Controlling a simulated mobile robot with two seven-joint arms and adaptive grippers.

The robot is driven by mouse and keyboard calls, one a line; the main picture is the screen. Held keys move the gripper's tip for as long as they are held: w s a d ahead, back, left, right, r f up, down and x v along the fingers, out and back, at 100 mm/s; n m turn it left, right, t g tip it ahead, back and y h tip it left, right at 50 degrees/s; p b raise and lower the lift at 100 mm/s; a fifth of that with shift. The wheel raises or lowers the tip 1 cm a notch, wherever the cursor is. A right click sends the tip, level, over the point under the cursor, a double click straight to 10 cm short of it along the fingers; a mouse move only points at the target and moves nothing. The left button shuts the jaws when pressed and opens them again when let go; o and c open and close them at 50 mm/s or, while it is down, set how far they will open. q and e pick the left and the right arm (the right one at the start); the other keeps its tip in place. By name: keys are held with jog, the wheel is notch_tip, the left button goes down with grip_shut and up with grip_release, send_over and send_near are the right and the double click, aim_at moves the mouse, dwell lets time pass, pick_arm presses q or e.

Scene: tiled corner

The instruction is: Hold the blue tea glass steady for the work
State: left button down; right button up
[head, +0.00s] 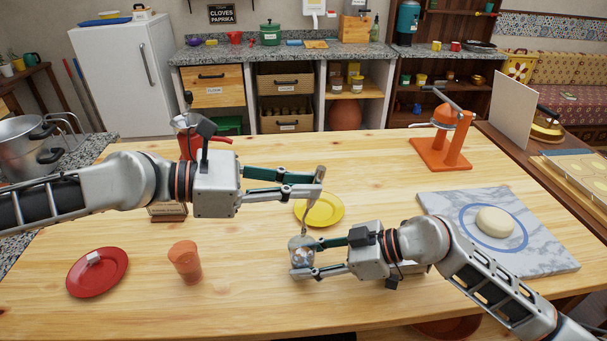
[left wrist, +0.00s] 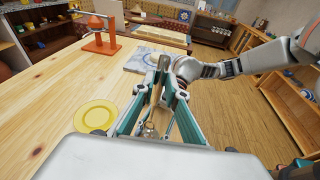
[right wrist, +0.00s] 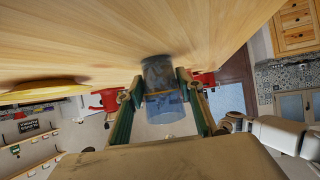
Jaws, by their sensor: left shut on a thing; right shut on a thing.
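The blue tea glass (head: 301,259) stands upright, low over or on the table's near part; I cannot tell if its base touches the wood. My right gripper (head: 306,257) is shut around its sides, and the right wrist view shows the bluish clear glass (right wrist: 165,98) between both fingers. My left gripper (head: 318,184) is higher up, shut on a thin spoon-like tool (head: 309,212). The tool's lower end reaches down to the glass mouth. The left wrist view shows the tool's top (left wrist: 156,94) between the fingers. The glass's contents are unclear.
A yellow plate (head: 328,212) lies just behind the glass. An orange cup (head: 185,262) and a red plate (head: 112,278) stand at left. A marble board (head: 545,257) with dough (head: 495,222) lies right. An orange press (head: 440,150) stands at the back right.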

aim_at(304, 228)
pick_arm(q)
jog(key=shift+a+f, duration=0.2)
jog(key=shift+f, duration=1.55)
jog(key=shift+a+f, duration=0.2)
jog(key=shift+f, duration=1.55)
jog(key=shift+a+f, duration=0.2)
jog(key=shift+f, duration=1.55)
jog(key=shift+w, duration=0.15)
